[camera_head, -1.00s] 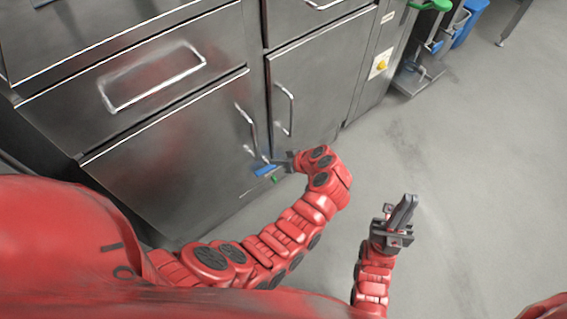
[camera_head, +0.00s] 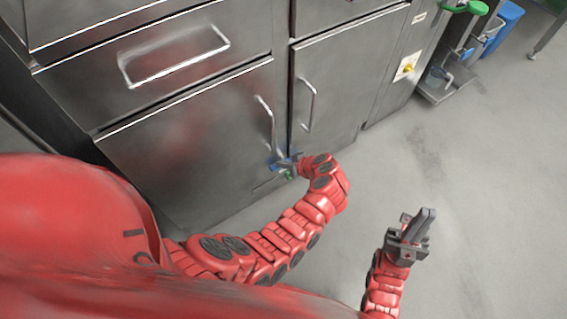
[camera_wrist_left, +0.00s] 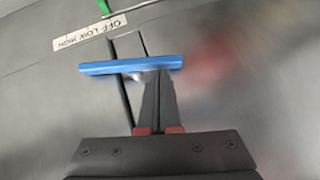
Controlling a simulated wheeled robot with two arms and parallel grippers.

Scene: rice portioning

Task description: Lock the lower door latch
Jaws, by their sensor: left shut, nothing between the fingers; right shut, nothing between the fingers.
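The lower door latch is a blue bar. It sits low on the steel cabinet front, by the bottom corner where the two lower doors meet, in the head view (camera_head: 277,164). In the left wrist view the blue bar (camera_wrist_left: 105,68) lies crosswise, just past my fingertips. My left gripper (camera_head: 287,161) is at the bar, its fingers closed together and empty. In the left wrist view its fingertips (camera_wrist_left: 157,76) overlap the bar's near edge; I cannot tell whether they touch. My right gripper (camera_head: 425,220) is shut and empty over the floor.
A green part (camera_head: 291,174) sits just below the bar. A label strip (camera_wrist_left: 90,32) reads OFF LOW HIGH upside down. The left lower door's handle (camera_head: 266,120) and the right door's handle (camera_head: 309,104) stand above. Open grey floor (camera_head: 480,180) lies to the right.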

